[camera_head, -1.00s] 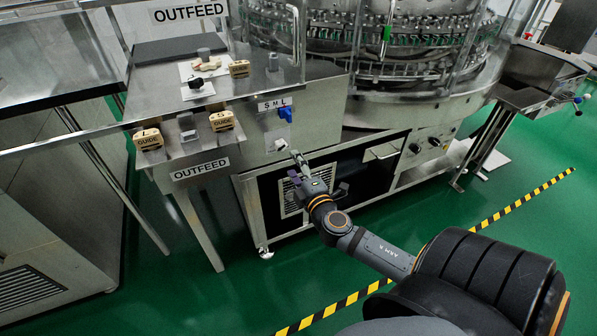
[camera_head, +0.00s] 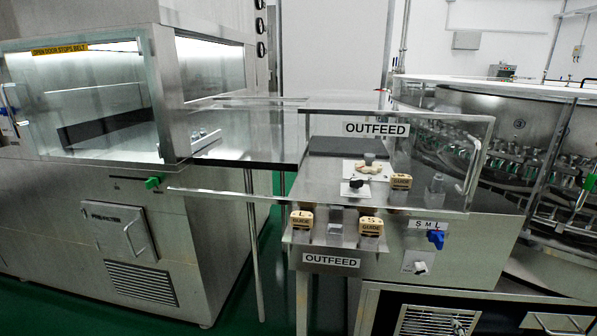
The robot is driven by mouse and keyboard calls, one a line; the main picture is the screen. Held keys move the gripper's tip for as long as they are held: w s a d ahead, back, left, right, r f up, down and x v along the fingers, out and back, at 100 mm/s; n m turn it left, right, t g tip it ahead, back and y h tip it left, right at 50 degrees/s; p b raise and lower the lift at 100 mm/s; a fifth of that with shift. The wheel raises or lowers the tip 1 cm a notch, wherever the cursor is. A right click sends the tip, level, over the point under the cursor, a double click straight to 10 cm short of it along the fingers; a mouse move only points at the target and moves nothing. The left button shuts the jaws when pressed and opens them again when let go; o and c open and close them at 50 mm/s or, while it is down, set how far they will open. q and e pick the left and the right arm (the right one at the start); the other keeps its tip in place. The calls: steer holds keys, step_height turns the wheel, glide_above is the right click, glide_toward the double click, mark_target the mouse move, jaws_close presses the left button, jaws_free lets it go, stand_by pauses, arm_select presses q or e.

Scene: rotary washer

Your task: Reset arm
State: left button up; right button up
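Neither of my arms nor grippers shows in the head view now. The outfeed station (camera_head: 330,261) stands in the middle right, with tan guide blocks marked L (camera_head: 302,219) and S (camera_head: 371,226) on its front shelf. Another guide block (camera_head: 401,182) sits on the upper deck. A blue selector knob (camera_head: 436,239) is below the S M L label, with a white switch (camera_head: 420,267) under it.
The rotary washer (camera_head: 520,125) with several green-clipped bottles fills the right. A steel cabinet with a glass window (camera_head: 85,100) stands at the left. A clear guard bar (camera_head: 320,199) crosses in front of the outfeed deck.

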steer(key=s+a+f+m+g+y, duration=0.1)
steer(key=s+a+f+m+g, duration=0.15)
steer(key=s+f+g, duration=0.4)
steer(key=s+a+f+m+g+y, duration=0.15)
steer(key=s+f+m, duration=0.25)
steer(key=f, duration=0.6)
steer(key=s+a+f+m+g+y+p, duration=0.25)
steer(key=s+a+f+g+y, duration=0.3)
steer(key=a, duration=0.55)
arm_select(q)
steer(key=s+a+p, duration=0.2)
steer(key=s+p, duration=0.7)
steer(key=p, duration=0.2)
steer(key=s+a+f+p, duration=0.1)
steer(key=s+a+p, duration=0.1)
steer(key=s+p, duration=0.6)
steer(key=p, duration=0.4)
steer(key=shift+s+a+y, duration=0.25)
steer(key=shift+s+y, duration=0.15)
arm_select(e)
steer(key=s+d+f+h, duration=0.1)
steer(key=s+d, duration=0.1)
steer(key=s, duration=0.7)
steer(key=s+d+f+t, duration=0.1)
steer(key=s+d, duration=0.2)
steer(key=s, duration=0.7)
steer(key=shift+n+h, duration=0.3)
steer(key=shift+h, duration=0.1)
steer(key=shift+s, duration=0.1)
